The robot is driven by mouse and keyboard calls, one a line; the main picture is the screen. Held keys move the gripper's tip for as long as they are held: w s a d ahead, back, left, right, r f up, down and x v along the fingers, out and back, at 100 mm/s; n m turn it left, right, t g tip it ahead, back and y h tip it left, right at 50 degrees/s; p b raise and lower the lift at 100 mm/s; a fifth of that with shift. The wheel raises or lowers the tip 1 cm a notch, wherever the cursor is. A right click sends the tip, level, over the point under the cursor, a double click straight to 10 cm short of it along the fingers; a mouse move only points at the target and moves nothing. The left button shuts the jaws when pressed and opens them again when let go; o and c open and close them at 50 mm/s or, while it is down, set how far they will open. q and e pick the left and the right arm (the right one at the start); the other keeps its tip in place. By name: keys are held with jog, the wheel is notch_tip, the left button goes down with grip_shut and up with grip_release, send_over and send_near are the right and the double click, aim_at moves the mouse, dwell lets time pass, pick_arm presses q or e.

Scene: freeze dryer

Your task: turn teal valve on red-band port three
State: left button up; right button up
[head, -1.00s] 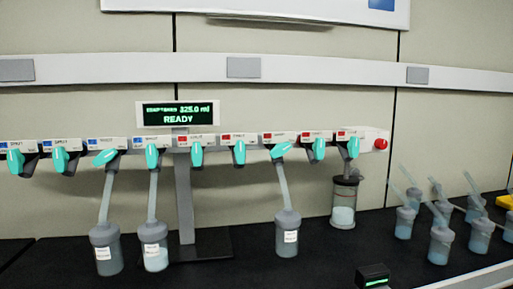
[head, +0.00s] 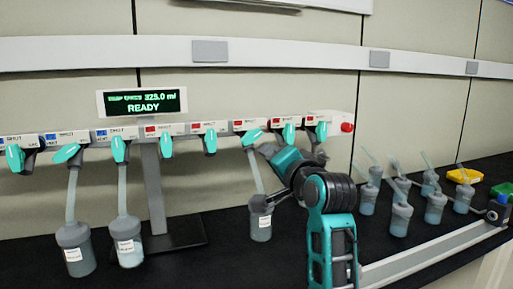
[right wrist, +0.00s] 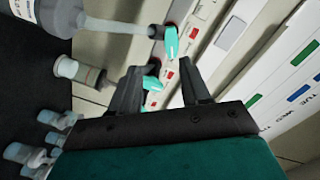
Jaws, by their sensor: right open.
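The red-band port three valve (head: 252,137) is a teal lever, third red label from the left, tilted sideways. A tube runs down from it to a labelled flask (head: 261,226). My right gripper (head: 265,151) is just right of and below this valve, partly hidden by its own arm. In the right wrist view the gripper (right wrist: 158,72) is open and empty. Beyond its fingertips is a teal valve (right wrist: 170,42) with a tube to a flask, seemingly port three. Another teal valve (right wrist: 150,83) shows between the fingers. My left gripper is not in view.
Neighbouring teal valves on red ports two (head: 210,143) and four (head: 289,132) hang upright close by. A display (head: 142,102) reads READY. Several flasks (head: 401,217) stand at the right, near a yellow bin (head: 465,176). A pale rail (head: 430,258) crosses the black bench.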

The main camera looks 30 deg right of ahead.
aim_at(255, 136)
jog(key=shift+m, duration=0.4)
jog(key=r+x, duration=0.1)
jog(key=x, duration=0.7)
jog(key=r+p+x, duration=0.1)
jog(key=x, duration=0.4)
jog(key=shift+w+d+r, duration=0.1)
jog(key=shift+d+r, duration=0.25)
jog(key=shift+d, duration=0.05)
jog(key=shift+t, duration=0.3)
grip_shut()
